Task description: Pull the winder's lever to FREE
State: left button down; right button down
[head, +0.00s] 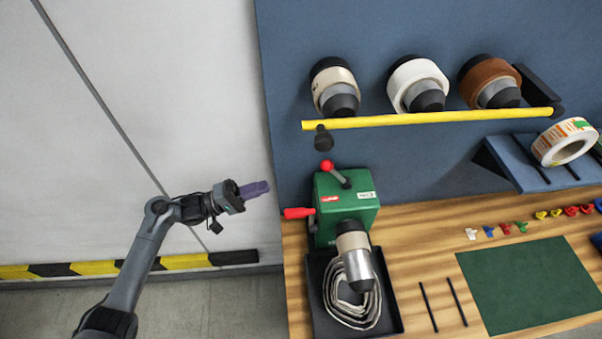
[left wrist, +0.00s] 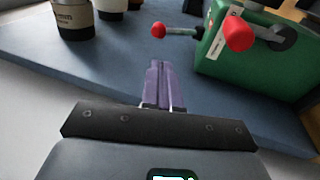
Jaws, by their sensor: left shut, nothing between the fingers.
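The green winder (head: 345,205) stands at the left end of the wooden bench. Its lever (head: 337,174) has a red ball knob on top and leans to the upper left. A red-handled crank (head: 298,213) sticks out from its left side. My left gripper (head: 262,188) is shut and empty, left of the winder and apart from it. In the left wrist view the purple fingers (left wrist: 157,70) are together. The lever's red knob (left wrist: 158,30) shows beyond them, and the red crank grip (left wrist: 238,34) is to their right. My right gripper is not in view.
A black tray (head: 393,312) with a loose paper coil sits in front of the winder. Above, a yellow bar (head: 430,118) runs below several rolls on the blue panel (head: 420,30). A dark green mat (head: 530,285) lies to the right.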

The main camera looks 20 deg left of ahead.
pick_arm(q)
jog(key=p, duration=0.2)
send_near(337, 174)
notch_tip(337, 174, up, 4)
jog(key=shift+w+d+r+p, duration=0.15)
jog(key=shift+w+d, duration=0.15)
jog(key=shift+w, duration=0.2)
jog(key=shift+w+d+p, duration=0.15)
jog(key=shift+w+d, duration=0.2)
jog(key=shift+w, duration=0.15)
